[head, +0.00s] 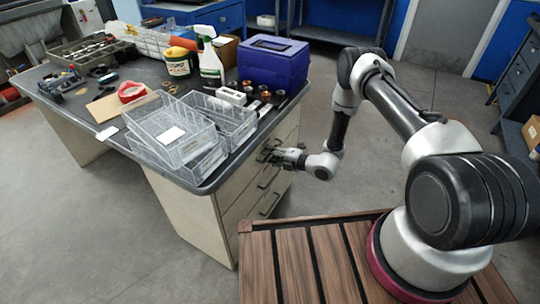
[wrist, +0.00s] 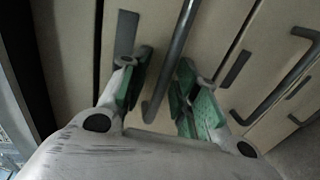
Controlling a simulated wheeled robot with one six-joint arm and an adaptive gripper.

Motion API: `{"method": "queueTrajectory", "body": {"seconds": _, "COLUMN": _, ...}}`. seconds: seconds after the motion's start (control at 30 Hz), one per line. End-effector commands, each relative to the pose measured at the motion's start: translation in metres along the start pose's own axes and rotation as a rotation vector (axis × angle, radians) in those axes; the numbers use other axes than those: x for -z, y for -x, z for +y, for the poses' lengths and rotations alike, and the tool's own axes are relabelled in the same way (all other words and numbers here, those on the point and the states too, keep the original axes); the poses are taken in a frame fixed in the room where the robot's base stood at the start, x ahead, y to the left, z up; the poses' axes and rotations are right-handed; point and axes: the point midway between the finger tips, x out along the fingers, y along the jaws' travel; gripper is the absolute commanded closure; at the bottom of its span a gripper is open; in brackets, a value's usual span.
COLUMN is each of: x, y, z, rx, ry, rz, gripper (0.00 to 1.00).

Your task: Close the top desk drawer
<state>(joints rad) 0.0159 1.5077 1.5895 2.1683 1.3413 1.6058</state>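The desk (head: 75,90) has a column of pale drawers with dark bar handles on its right side. The top drawer (wrist: 140,25) shows in the wrist view with a dark label plate and a long bar handle (wrist: 172,65). My gripper (wrist: 158,68) is open, with its green-padded fingers on either side of this handle; contact cannot be told. In the head view my gripper (head: 268,154) is at the upper drawer fronts and hides part of them. How far the top drawer stands out is not clear.
Lower drawers (wrist: 218,95) with handles lie beside the top one. The desktop carries clear plastic trays (head: 170,130), a blue box (head: 273,65), a spray bottle (head: 211,65) and small cups. The floor (head: 345,145) right of the desk is open.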

Motion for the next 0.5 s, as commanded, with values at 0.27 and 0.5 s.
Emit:
{"method": "queueTrajectory", "body": {"seconds": 0.27, "x": -0.002, "y": 0.041, "z": 0.0, "rx": 0.001, "ry": -0.002, "rz": -0.005, "gripper": 0.69}}
{"method": "queueTrajectory", "body": {"seconds": 0.5, "x": -0.001, "y": 0.093, "z": 0.0, "rx": 0.001, "ry": -0.003, "rz": -0.004, "gripper": 0.69}}
